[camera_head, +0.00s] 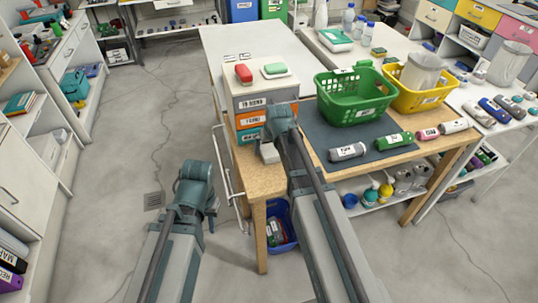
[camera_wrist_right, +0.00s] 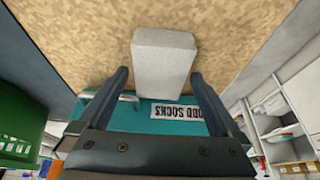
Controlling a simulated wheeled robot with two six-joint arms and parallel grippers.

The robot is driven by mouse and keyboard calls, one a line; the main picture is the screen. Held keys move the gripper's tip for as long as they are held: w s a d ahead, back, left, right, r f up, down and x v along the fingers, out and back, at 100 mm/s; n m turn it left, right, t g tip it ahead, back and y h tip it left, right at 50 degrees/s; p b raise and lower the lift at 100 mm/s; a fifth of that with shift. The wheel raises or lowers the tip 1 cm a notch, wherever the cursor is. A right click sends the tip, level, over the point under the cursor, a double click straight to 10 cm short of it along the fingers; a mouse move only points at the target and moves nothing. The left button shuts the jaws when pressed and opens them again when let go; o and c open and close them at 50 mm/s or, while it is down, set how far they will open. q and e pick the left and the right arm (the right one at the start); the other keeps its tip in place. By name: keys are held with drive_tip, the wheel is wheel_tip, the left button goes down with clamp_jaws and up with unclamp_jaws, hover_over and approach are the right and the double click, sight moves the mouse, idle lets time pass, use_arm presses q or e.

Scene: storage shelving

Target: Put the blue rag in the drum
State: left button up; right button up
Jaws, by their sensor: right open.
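I cannot make out with certainty which thing is the blue rag. A dark blue rolled bundle (camera_head: 494,110) lies among other rolls on the right-hand white table. No thing is clearly a drum; a pale tub (camera_head: 510,63) stands behind that bundle. My right gripper (camera_wrist_right: 160,73) is open over the wooden tabletop. A pale grey block (camera_wrist_right: 163,50) lies between and beyond its fingertips; the head view shows the block (camera_head: 269,153) in front of the drawer unit. My left gripper (camera_head: 211,218) hangs low, left of the wooden table, its fingers mostly hidden by the arm.
A labelled drawer unit (camera_head: 262,103) with a teal bottom drawer stands by the right gripper. Green (camera_head: 355,84) and yellow (camera_head: 416,98) baskets stand on the table. A blue bin (camera_head: 281,230) stands below. The left floor is clear.

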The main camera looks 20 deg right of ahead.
drive_tip(key=shift+f, duration=0.25)
idle(0.4)
drive_tip(key=shift+c, duration=0.2)
drive_tip(key=c, duration=1.3)
drive_tip(key=shift+c, duration=0.2)
drive_tip(key=shift+r, duration=0.2)
